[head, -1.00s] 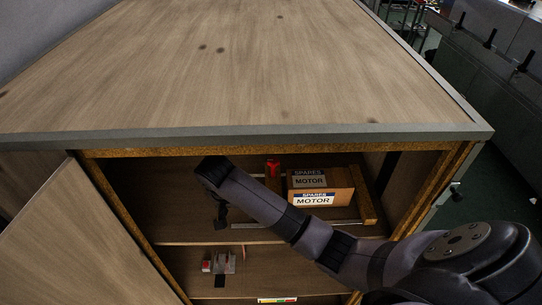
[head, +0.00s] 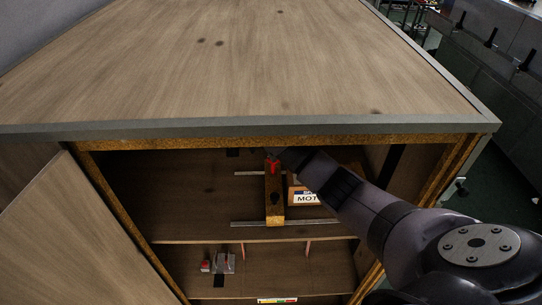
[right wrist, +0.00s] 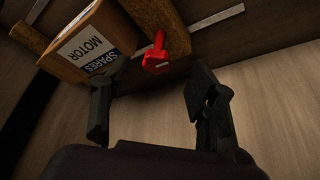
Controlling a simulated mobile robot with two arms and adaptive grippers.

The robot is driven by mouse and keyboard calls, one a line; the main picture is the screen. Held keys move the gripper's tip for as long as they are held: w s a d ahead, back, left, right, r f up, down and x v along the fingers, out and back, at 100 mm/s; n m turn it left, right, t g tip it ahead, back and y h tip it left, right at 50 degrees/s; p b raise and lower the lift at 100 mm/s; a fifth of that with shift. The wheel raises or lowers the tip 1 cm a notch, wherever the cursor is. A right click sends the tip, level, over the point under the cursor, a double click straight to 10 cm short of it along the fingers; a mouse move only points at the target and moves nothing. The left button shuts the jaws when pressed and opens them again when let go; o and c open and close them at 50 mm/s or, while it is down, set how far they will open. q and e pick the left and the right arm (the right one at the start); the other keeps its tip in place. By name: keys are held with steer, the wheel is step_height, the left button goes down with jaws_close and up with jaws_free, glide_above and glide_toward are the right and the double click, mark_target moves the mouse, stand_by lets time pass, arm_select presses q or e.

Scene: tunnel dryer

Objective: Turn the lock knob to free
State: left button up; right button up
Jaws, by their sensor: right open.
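The red lock knob (head: 273,167) sits at the far end of a wooden bar (head: 275,210) on the upper shelf. In the right wrist view the red knob (right wrist: 156,52) shows beyond the gap between the fingers, not touched as far as I can see. My right gripper (right wrist: 153,88) is open and empty. In the head view it is dark and hard to make out, under the cabinet's top edge by the knob. My left gripper is not in view.
A cardboard box (head: 306,197) labelled motor spares stands right of the bar, partly hidden by my right arm. Thin metal rails (head: 310,222) run along the shelf. The cabinet top (head: 240,70) overhangs the opening. A small metal item (head: 224,263) sits on the lower shelf.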

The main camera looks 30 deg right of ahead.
mark_target(273, 165)
steer(key=d+f+p, duration=0.1)
steer(key=d+f, duration=0.2)
steer(key=shift+w+d+f+p, duration=0.1)
steer(key=shift+w+f+p, duration=0.1)
steer(key=shift+p, duration=0.1)
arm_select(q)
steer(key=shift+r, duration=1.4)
arm_select(e)
steer(key=shift+w+d+f, duration=0.15)
steer(key=shift+f, duration=0.4)
steer(key=shift+c, duration=0.6)
steer(key=c, duration=1)
steer(key=shift+c, duration=0.2)
